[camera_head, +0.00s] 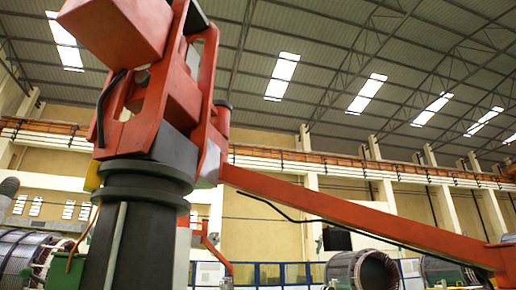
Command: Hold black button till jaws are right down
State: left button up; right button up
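No black button and no jaws can be made out in the head view. A large orange-red machine (172,95) on a thick black column (140,235) fills the left and centre of the view. A long orange beam (340,208) runs from it down to the lower right. A black cable lies along this beam. Neither of my grippers shows in this view.
Large stator cores stand low in the background: one at the lower left (22,255), one right of centre (362,270) and one farther right (447,272). A blue-framed partition (270,274) stands behind. The view tilts up to the roof; the floor is hidden.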

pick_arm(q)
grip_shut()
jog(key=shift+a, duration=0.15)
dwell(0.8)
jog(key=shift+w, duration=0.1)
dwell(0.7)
